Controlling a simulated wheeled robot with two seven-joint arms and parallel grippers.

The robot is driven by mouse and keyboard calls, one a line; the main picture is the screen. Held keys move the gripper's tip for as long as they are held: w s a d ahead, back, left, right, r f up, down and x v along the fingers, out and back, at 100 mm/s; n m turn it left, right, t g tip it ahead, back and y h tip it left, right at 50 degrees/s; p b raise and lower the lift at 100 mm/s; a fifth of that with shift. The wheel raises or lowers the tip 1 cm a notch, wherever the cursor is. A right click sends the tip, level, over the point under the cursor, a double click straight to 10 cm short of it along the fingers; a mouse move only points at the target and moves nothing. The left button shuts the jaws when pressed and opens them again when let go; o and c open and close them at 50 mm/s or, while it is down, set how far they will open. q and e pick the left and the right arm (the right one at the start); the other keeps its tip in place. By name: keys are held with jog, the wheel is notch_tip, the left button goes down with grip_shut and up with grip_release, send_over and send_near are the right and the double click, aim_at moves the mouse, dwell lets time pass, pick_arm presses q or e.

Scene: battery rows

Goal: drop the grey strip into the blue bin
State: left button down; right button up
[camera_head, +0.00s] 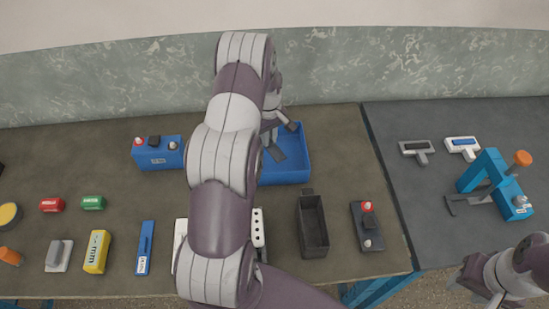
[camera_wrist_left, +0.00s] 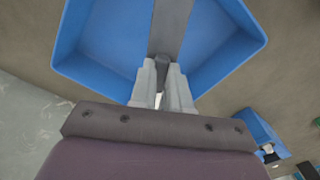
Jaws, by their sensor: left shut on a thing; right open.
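The blue bin (camera_head: 306,152) stands at the back middle of the brown table, partly hidden behind my left arm. It also fills the top of the left wrist view (camera_wrist_left: 90,45). My left gripper (camera_head: 270,130) is over the bin, and in the left wrist view its fingertips (camera_wrist_left: 161,68) are closed on the end of the grey strip (camera_wrist_left: 173,28). The strip (camera_head: 277,150) extends from the fingers over the bin's floor; I cannot tell whether it touches the floor. My right gripper (camera_head: 482,288) is at the lower right corner, open and partly cut off.
A dark open box (camera_head: 313,226) and a black block with red and white terminals (camera_head: 367,226) lie in front. A blue press (camera_head: 494,178) stands on the grey mat (camera_head: 420,190). Several small items lie at left.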

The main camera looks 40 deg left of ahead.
pick_arm(q)
jog(key=shift+s, duration=0.1)
jog(key=c, duration=1)
grip_release()
jog(key=shift+r, duration=0.1)
notch_tip(320, 180, up, 13)
jog(key=shift+f+b, duration=0.2)
jog(key=shift+b, duration=0.15)
